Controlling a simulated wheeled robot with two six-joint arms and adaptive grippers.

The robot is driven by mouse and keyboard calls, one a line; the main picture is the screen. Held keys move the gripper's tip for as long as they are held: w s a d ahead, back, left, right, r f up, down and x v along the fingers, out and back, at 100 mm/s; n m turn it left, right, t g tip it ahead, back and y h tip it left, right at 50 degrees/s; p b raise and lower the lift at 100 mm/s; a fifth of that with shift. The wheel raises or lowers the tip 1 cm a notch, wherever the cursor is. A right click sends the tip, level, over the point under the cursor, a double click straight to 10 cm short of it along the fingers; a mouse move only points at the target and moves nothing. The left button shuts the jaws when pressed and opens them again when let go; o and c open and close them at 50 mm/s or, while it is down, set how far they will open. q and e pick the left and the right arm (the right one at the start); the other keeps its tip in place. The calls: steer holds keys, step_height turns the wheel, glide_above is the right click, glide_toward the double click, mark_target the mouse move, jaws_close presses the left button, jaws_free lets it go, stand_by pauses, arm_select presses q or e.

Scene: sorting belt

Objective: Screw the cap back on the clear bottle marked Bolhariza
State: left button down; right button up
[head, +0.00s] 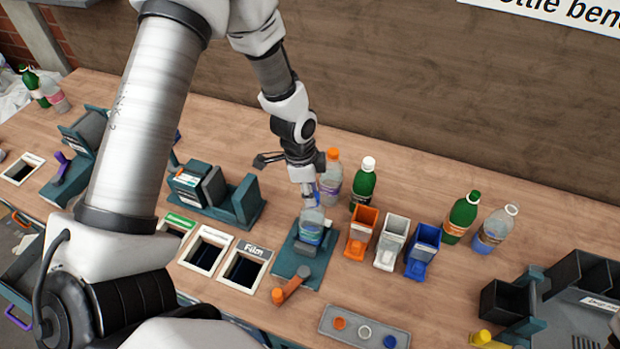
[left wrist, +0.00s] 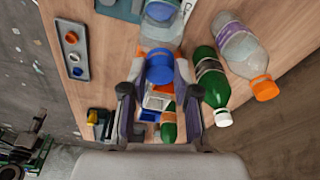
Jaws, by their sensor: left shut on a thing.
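A clear bottle (head: 311,227) with a blue-green label stands in a teal clamp fixture (head: 284,264); its lettering is too small to read. My left gripper (head: 309,197) is directly above the bottle, pointing down. In the left wrist view, the fingers of my left gripper (left wrist: 160,72) are shut on a blue cap (left wrist: 160,66). The clear bottle (left wrist: 163,12) shows just beyond the cap there. The cap is at the bottle's mouth; I cannot tell whether its thread has caught. My right gripper is not in view.
An orange-capped clear bottle (head: 330,178) and a white-capped green bottle (head: 364,186) stand close behind. Orange (head: 358,246), white (head: 388,256) and blue (head: 424,264) bins stand to the right. A grey tray (head: 352,322) holds several caps. An orange handle (head: 290,287) sticks out in front.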

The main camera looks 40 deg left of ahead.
arm_select(q)
steer(key=shift+s+f+m+b, duration=0.1)
steer(key=shift+f+m+b, duration=0.2)
steer(key=shift+m, duration=0.2)
steer(key=shift+r, duration=0.15)
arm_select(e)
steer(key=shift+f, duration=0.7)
arm_select(q)
steer(key=shift+f+m+b, duration=0.2)
steer(key=shift+m+b, duration=0.2)
steer(key=shift+b, duration=0.15)
steer(key=shift+m+g+b, duration=0.4)
steer(key=shift+m+b, duration=0.35)
steer(key=shift+m, duration=0.95)
steer(key=shift+r+m, duration=0.15)
steer(key=shift+m, duration=0.35)
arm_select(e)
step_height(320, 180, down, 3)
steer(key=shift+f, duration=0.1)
arm_select(q)
steer(key=shift+b, duration=0.3)
